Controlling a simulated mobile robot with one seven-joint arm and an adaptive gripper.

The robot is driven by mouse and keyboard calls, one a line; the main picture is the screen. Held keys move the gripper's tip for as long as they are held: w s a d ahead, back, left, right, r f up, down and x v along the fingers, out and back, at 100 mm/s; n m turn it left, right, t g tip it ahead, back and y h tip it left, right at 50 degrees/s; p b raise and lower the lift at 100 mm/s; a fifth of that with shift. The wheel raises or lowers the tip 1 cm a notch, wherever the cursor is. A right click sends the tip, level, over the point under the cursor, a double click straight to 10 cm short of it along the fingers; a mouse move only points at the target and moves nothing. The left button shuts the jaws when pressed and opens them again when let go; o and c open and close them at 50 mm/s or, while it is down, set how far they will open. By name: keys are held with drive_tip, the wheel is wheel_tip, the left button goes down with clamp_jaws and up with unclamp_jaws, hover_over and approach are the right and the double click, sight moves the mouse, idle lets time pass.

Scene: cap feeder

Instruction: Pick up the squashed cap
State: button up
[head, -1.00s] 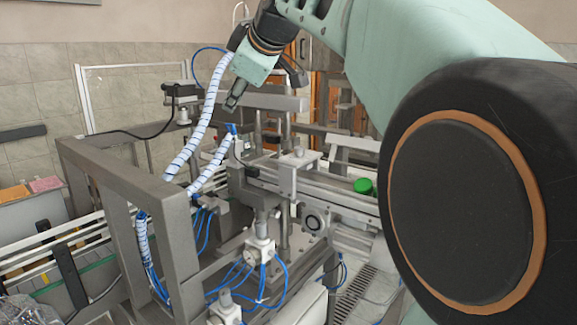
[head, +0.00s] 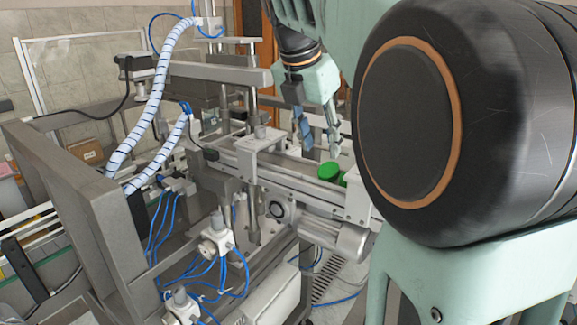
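A green cap (head: 328,171) sits on the metal rail of the feeder, right of the middle in the head view. More green shows just to its right, partly hidden by my arm; I cannot tell whether it is a second cap. Whether the cap is squashed is too small to tell. My gripper (head: 320,139) points down above and slightly behind the green cap. Its two fingers are apart with a gap between them, and nothing shows between them. The fingertips look close to the cap but I cannot see contact.
The feeder rail (head: 275,176) runs from centre to right, with a metal bracket (head: 262,143) and upright posts left of the gripper. White spiral-wrapped hoses (head: 152,90) and a grey frame (head: 75,170) stand at left. Blue air tubes (head: 225,265) hang below.

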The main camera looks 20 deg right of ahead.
sight(327, 170)
drive_tip(key=x, duration=0.7)
drive_tip(key=shift+s+d, duration=0.1)
drive_tip(key=shift+d, duration=0.1)
drive_tip(key=shift+s+f, duration=0.1)
drive_tip(key=shift+f, duration=0.2)
drive_tip(key=shift+w+d+f, duration=0.15)
drive_tip(key=shift+w, duration=0.2)
drive_tip(key=c, duration=0.6)
